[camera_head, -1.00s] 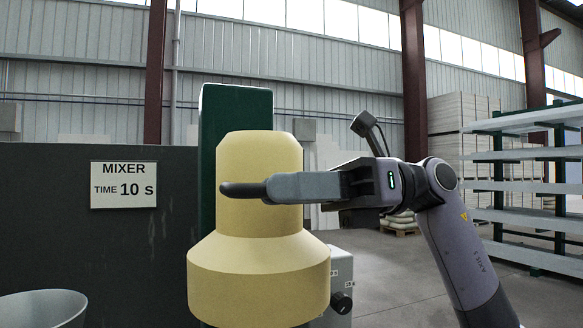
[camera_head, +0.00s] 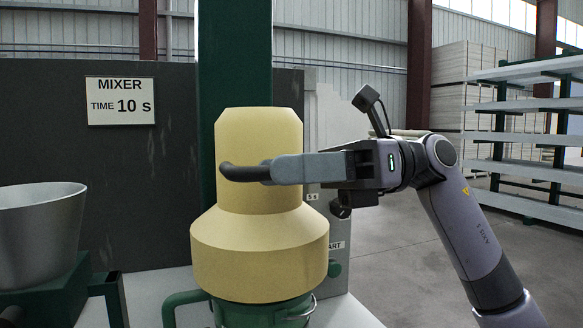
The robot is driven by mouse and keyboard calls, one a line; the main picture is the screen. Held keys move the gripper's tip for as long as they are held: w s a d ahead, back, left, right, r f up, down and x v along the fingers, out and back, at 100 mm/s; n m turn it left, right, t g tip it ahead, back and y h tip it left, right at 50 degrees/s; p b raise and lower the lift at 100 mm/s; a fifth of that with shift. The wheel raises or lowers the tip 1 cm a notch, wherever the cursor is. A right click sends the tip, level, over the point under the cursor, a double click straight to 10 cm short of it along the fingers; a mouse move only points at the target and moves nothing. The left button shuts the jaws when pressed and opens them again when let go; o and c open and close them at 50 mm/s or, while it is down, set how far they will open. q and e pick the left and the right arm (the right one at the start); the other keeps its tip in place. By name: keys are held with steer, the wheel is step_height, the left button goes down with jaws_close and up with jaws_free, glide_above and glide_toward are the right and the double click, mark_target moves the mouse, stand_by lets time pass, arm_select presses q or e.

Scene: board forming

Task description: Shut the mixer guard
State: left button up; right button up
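The yellow mixer guard (camera_head: 258,245) is a stepped round hood in front of the green column (camera_head: 234,60). Its wide lower rim is just above a green vessel (camera_head: 258,315), whose lower part is cut off. A dark curved handle (camera_head: 236,172) shows in front of the guard's upper part. My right gripper (camera_head: 275,170) reaches in from the right, its grey fingers at the handle's right end and seemingly closed on it. The fingers are seen side-on, and the far one is hidden. My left gripper is out of view.
A grey bowl (camera_head: 40,235) stands on a green stand at the left. A dark panel carries the mixer sign (camera_head: 120,101). A grey control box (camera_head: 340,225) is partly hidden behind the guard and my arm. Open floor and shelves (camera_head: 530,135) lie right.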

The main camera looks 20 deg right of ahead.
steer(key=d, duration=0.7)
steer(key=shift+w, duration=0.1)
stand_by(0.5)
steer(key=shift+d, duration=0.1)
